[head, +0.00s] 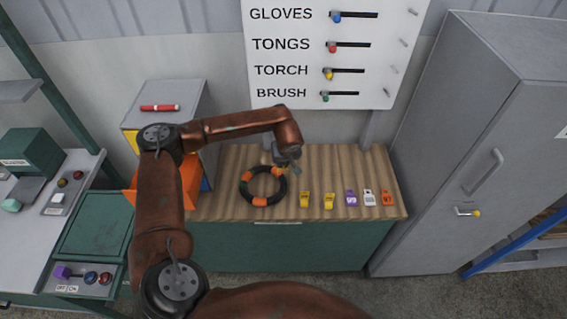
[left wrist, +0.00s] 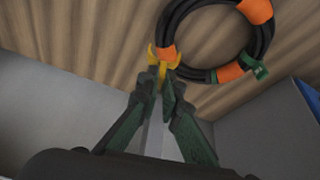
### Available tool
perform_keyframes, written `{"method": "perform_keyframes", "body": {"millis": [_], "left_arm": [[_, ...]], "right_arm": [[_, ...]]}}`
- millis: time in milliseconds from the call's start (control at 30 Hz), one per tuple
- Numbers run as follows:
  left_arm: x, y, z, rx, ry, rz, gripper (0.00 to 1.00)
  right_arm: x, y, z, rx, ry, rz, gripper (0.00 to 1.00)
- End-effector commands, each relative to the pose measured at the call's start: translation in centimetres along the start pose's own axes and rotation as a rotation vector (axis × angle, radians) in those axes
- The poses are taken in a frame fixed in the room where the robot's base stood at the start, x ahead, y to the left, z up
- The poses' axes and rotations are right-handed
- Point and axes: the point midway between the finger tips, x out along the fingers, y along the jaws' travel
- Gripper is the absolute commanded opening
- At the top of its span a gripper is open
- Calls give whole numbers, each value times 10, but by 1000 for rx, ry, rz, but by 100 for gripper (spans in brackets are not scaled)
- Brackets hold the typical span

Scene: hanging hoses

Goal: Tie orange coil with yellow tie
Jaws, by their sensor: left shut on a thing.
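The orange coil is a black hose ring with orange bands (head: 260,202), lying on the wooden bench. It also shows in the left wrist view (left wrist: 188,78). A green tie (left wrist: 256,71) sits on its rim. My left gripper (head: 291,162) is at the coil's far right side. In the left wrist view the left gripper (left wrist: 164,80) is shut on a yellow tie (left wrist: 163,55), whose prongs point at the coil beside an orange band. I cannot tell whether the prongs are around the hose. My right gripper is not in view.
On the bench (head: 230,208), right of the coil, stand two yellow ties (head: 304,199) (head: 329,201), a purple one (head: 351,198), a white one (head: 369,198) and an orange one (head: 387,198). An orange bin (head: 190,178) is at left, a grey cabinet (head: 480,130) at right.

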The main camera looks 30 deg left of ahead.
Motion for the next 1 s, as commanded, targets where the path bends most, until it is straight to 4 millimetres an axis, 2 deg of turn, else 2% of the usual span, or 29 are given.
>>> {"method": "perform_keyframes", "body": {"millis": [600, 1000], "left_arm": [[31, 1, 14, 2, -1, 1, 0], [32, 1, 14, 2, -1, 1, 0]], "right_arm": [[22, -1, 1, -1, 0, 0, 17], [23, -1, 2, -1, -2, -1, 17]]}}
